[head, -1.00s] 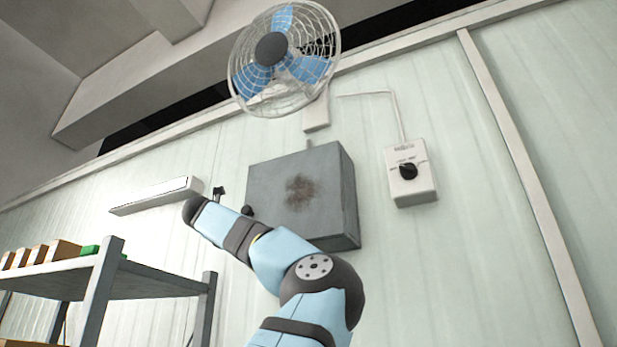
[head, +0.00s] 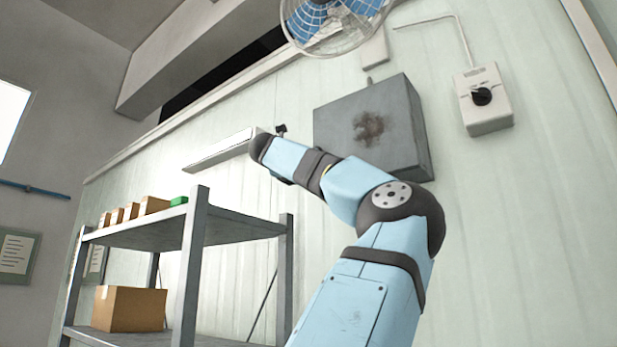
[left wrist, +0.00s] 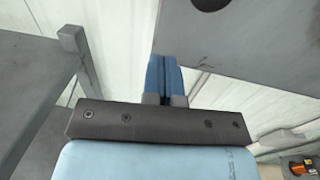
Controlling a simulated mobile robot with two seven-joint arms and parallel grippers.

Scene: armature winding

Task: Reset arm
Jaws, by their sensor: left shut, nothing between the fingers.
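My left gripper (left wrist: 165,78) shows in the left wrist view as two blue fingers pressed together, shut and empty. It points at the pale wall, between a grey shelf post at the left and a grey metal surface at the upper right. In the head view a light-blue arm of mine reaches up from the bottom and bends to the left, in front of the wall. Its fingers cannot be made out there. My right gripper is in neither view.
A grey shelf rack (head: 196,247) with cardboard boxes (head: 130,309) stands left of the arm. A rusty grey wall box (head: 350,135) is behind the arm. A switch box (head: 485,112) and a fan (head: 335,22) are higher up.

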